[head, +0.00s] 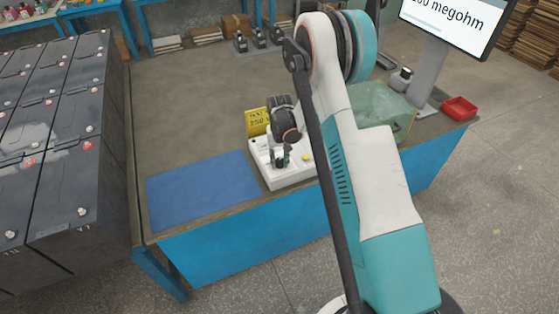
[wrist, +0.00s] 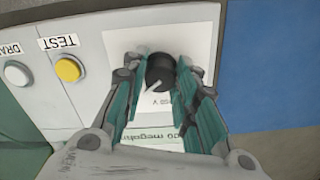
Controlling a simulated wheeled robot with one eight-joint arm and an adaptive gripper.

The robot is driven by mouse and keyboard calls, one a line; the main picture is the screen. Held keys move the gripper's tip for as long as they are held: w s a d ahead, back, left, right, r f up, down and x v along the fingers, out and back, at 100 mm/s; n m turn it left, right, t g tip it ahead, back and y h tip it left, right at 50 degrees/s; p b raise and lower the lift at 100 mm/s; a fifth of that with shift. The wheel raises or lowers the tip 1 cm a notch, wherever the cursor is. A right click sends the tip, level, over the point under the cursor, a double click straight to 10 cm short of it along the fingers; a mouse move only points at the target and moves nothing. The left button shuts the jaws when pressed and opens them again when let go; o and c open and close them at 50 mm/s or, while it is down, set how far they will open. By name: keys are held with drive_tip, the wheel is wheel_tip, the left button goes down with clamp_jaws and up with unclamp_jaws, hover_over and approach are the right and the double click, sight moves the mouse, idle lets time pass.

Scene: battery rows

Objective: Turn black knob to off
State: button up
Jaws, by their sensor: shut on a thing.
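The black knob (wrist: 160,72) sits on a white plate of the pale tester box (wrist: 112,75) in the wrist view. A light pointer line on the knob points toward the lower left. My gripper (wrist: 157,78) is shut on the knob, with a teal-edged finger on each side of it. In the head view my gripper (head: 280,158) reaches down onto the tester box (head: 292,181). The knob is hidden there behind the gripper. Printing below the knob is partly covered by the fingers, and no off mark can be made out.
A yellow button (wrist: 68,69) labelled TEST and a white button (wrist: 17,74) are left of the knob. A blue mat (head: 203,192) lies left of the box. A yellow sign (head: 257,121) stands behind it. A greenish clear bin (head: 385,108) and red tray (head: 459,108) are to the right.

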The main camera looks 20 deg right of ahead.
drive_tip(key=n+b, duration=0.3)
drive_tip(key=n, duration=0.2)
drive_tip(key=shift+f, duration=0.1)
drive_tip(key=n+b, duration=0.2)
drive_tip(key=n, duration=0.3)
drive_tip(key=shift+n, duration=0.4)
drive_tip(key=n+b, duration=0.1)
drive_tip(key=n, duration=0.4)
drive_tip(key=n+b, duration=0.1)
drive_tip(key=n, duration=0.5)
drive_tip(key=shift+n, duration=0.4)
drive_tip(key=o, duration=1.1)
drive_tip(key=shift+d, duration=0.1)
